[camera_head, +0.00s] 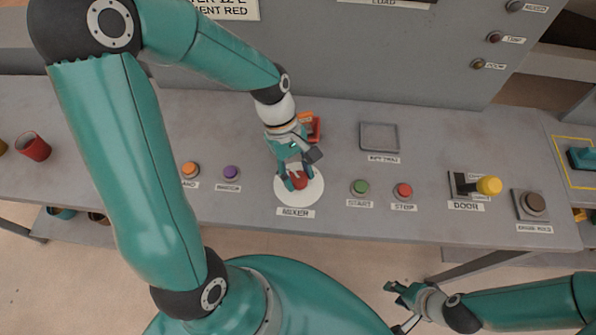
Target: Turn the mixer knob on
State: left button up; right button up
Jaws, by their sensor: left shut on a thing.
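The mixer knob (299,181) is red and sits on a white round plate (314,194) above the MIXER label (295,212). My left gripper (295,184) reaches down over the plate and is shut on the knob. Its fingers hide much of the knob, so I cannot tell its turn angle. My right gripper (396,288) is low in front of the panel's front edge, away from the knob. Its fingers look spread and hold nothing.
Left of the knob are an orange button (190,169) and a purple button (231,172). To the right are a green START button (360,187), a red STOP button (403,190) and a yellow-tipped door lever (488,186). A red-orange object (314,128) stands behind my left gripper.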

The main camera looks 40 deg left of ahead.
pick_arm(q)
jog(key=m+g, duration=0.1)
jog(key=m, duration=0.2)
jog(key=shift+w+m+y, duration=0.15)
jog(key=shift+m+y, duration=0.25)
jog(key=m+g+y, duration=0.1)
jog(key=m, duration=0.3)
jog(key=shift+d+m, duration=0.15)
jog(key=shift+m, duration=0.15)
jog(key=m+g+y, duration=0.1)
jog(key=m+y, duration=0.1)
jog(key=m, duration=0.2)
jog(key=shift+w, duration=0.1)
jog(key=shift+d+m+y, duration=0.15)
jog(key=shift+m+y, duration=0.65)
jog(key=shift+m, duration=1.6)
jog(key=o, duration=1.1)
jog(key=shift+r, duration=0.1)
